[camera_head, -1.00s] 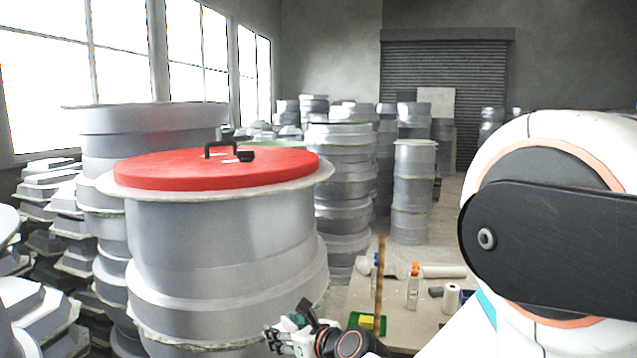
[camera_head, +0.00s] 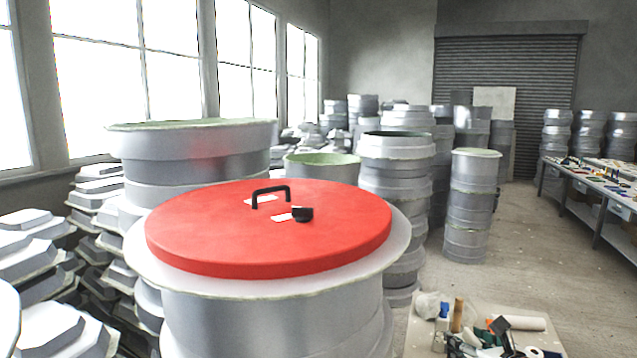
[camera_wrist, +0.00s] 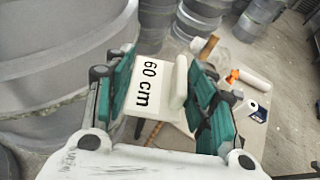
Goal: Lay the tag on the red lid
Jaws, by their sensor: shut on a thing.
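The red lid (camera_head: 270,238) lies flat on top of a tall round grey mould (camera_head: 265,315) in the head view. It has a black handle (camera_head: 271,191), a small black object (camera_head: 303,214) and two white patches (camera_head: 281,217) on its top. In the wrist view, my gripper (camera_wrist: 163,92) has its teal fingers shut on a white tag (camera_wrist: 150,85) reading "60 cm". In the head view my gripper (camera_head: 482,340) shows low at the right, below the lid's level; the tag is not clear there.
A table (camera_head: 420,340) with bottles, a white roll and tools stands low at the right. Stacks of grey moulds (camera_head: 470,205) stand behind, with more angular moulds at the left. A long workbench (camera_head: 600,190) runs along the right. Floor between is open.

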